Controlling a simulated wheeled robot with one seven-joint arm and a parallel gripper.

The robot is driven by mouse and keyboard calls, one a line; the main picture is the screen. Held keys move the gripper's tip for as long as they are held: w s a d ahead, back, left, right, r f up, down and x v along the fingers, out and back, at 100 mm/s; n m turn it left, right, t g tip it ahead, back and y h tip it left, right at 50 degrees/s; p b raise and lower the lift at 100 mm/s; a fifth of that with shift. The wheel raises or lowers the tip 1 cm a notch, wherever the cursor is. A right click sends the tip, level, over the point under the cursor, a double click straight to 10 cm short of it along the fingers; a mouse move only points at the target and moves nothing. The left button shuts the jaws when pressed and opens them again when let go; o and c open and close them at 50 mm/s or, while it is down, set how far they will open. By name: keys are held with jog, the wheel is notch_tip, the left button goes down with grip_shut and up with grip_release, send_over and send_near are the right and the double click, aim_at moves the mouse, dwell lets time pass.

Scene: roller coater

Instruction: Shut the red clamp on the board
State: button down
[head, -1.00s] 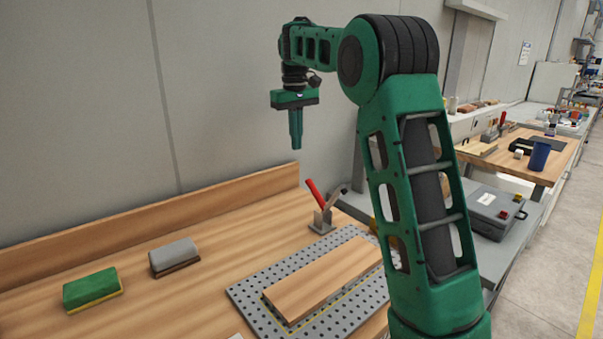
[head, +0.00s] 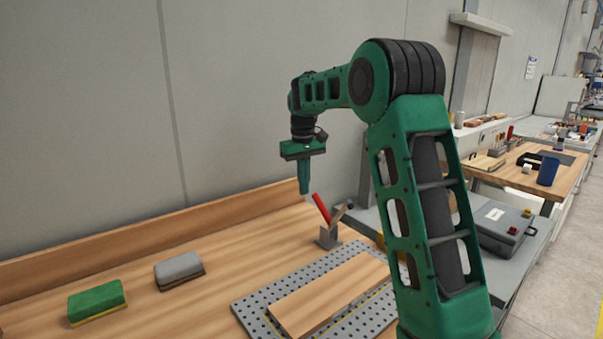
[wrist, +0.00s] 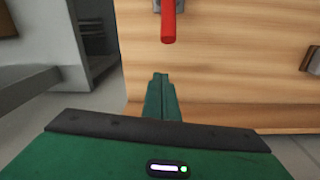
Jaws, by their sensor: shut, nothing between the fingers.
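The clamp with a red handle (head: 321,208) stands at the back edge of a perforated grey plate (head: 262,312). Its red handle is raised and leans up to the left. A wooden board (head: 330,294) lies on the plate. My gripper (head: 304,192) points down with its fingers together, empty, above and slightly left of the red handle in the head view. In the wrist view the gripper fingers (wrist: 160,80) are shut, and the tip of the red handle (wrist: 168,30) is ahead of them, apart from them. The clamp's base is mostly cut off in the wrist view.
A green block (head: 97,302) and a grey block (head: 179,270) lie on the bench to the left. A wooden backboard (head: 150,235) runs along the wall. A grey case (head: 494,230) is on the right, beyond my arm.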

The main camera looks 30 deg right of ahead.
jog(key=shift+s+r, duration=0.25)
jog(key=shift+s, duration=0.4)
jog(key=shift+s+r, duration=0.25)
jog(key=shift+s, duration=0.35)
jog(key=shift+s+r, duration=0.25)
jog(key=shift+s, duration=0.4)
